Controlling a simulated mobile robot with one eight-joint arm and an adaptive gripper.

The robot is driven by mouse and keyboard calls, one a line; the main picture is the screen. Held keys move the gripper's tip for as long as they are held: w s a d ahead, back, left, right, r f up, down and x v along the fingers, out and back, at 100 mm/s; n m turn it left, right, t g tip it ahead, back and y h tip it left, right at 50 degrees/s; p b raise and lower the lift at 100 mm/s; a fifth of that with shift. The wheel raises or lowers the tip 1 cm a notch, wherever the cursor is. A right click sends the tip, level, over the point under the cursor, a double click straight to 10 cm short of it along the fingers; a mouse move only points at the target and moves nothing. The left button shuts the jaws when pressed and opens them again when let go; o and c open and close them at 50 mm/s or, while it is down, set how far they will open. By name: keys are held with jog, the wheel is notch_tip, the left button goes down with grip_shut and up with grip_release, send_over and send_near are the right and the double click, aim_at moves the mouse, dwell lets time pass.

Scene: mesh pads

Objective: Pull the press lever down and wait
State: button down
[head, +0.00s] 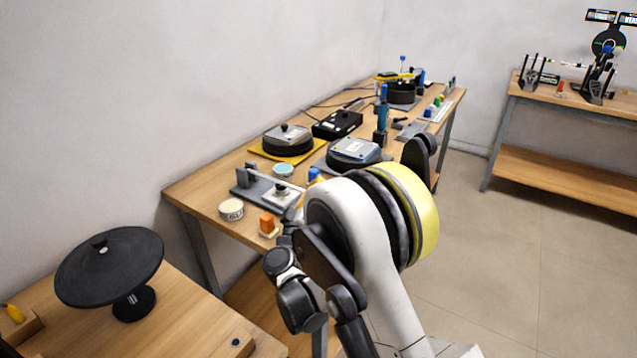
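A blue upright handle (384,97) stands on a dark base at the middle of the long workbench in the head view. I cannot tell whether it is the press lever. A grey fixture (262,184) with an upright end and a small knobbed block lies near the bench's front left. My white arm with a yellow band and dark joints fills the lower middle. It hides part of the bench's right side. I cannot make out my gripper or its fingers among the dark arm parts.
The bench (205,190) carries a round black device on a yellow mat (310,155), a grey-topped round device (354,152), a black box (337,124), a cream round tub (231,210) and an orange block (268,224). A black disc stand (110,266) is at lower left. Right-hand floor is clear.

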jog(key=shift+r, duration=0.1)
notch_tip(320, 180, up, 4)
jog(key=shift+p, duration=1.2)
jog(key=s+a+f+p, duration=0.2)
jog(key=s+a+f, duration=0.1)
jog(key=s, duration=0.5)
jog(key=shift+a+f, duration=0.25)
jog(key=shift+a, duration=0.65)
jog(key=shift+s, duration=0.1)
